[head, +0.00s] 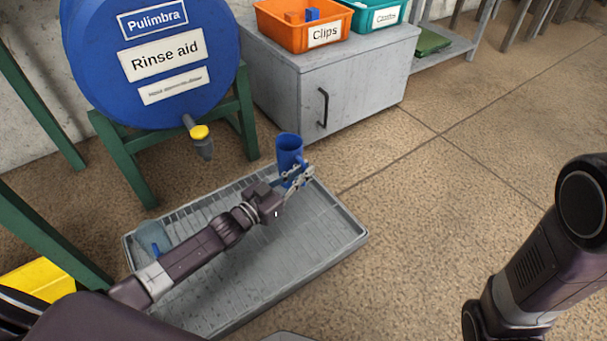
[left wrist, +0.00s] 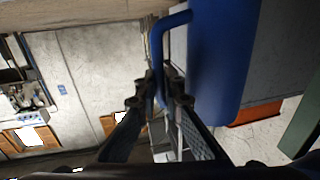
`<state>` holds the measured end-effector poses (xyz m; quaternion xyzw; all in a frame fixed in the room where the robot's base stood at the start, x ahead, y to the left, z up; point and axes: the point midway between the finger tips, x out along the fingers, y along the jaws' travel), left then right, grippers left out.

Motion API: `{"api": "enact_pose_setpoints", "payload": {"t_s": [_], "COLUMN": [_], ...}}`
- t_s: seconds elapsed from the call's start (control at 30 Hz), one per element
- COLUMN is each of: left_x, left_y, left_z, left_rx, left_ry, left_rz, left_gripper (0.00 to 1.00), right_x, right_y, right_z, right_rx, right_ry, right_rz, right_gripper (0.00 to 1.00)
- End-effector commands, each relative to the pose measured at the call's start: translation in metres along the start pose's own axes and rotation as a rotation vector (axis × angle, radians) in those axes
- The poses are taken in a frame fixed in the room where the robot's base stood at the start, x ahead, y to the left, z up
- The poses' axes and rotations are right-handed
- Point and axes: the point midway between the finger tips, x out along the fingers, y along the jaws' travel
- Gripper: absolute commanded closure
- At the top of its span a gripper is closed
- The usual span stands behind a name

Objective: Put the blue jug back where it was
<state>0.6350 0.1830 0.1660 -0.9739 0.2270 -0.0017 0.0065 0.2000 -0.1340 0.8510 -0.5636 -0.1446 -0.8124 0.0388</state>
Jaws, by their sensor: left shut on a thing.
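The blue jug (head: 289,148) is upright in the head view, seen against the far corner of the grey slatted tray (head: 310,238). My left gripper (head: 297,176) is shut on the jug's handle; in the left wrist view the blue handle (left wrist: 157,52) runs down between the fingers (left wrist: 165,88), beside the jug's body (left wrist: 222,60). I cannot tell whether the jug's base touches anything. My right arm is at the right of the head view, but its gripper is out of the picture.
A blue rinse aid drum (head: 150,95) with a yellow-handled tap (head: 199,132) sits on a green stand (head: 130,160). A pale blue vessel (head: 152,236) stands at the tray's left. A grey cabinet (head: 345,85) carries an orange Clips bin (head: 290,30). The floor right of the tray is clear.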

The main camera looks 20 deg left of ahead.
Motion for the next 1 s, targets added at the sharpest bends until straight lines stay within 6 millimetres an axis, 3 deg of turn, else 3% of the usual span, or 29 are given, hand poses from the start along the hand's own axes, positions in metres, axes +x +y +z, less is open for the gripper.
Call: {"api": "enact_pose_setpoints", "payload": {"t_s": [0.27, 0.3, 0.43, 0.77, 1.0], "left_x": [0.0, 0.0, 0.0, 0.0, -0.038], "left_y": [0.0, 0.0, 0.0, 0.0, 0.0], "left_z": [0.002, 0.001, 0.001, -0.003, -0.006], "left_rx": [0.0, 0.0, 0.0, 0.0, -0.002], "left_ry": [0.002, 0.001, 0.0, 0.0, -0.006], "left_rz": [0.0, 0.0, 0.0, 0.0, -0.001], "left_gripper": [1.0, 0.88, 0.75, 0.75, 0.75], "right_x": [-0.001, 0.0, 0.0, 0.003, 0.027], "right_y": [0.0, 0.0, 0.0, 0.001, 0.006], "right_z": [-0.001, 0.0, 0.0, 0.001, 0.01], "right_rx": [0.0, 0.0, 0.0, 0.0, 0.0], "right_ry": [0.001, 0.001, 0.001, 0.0, 0.0], "right_rz": [0.0, 0.0, 0.0, 0.0, 0.0], "right_gripper": [0.6, 0.6, 0.6, 0.6, 0.6]}}
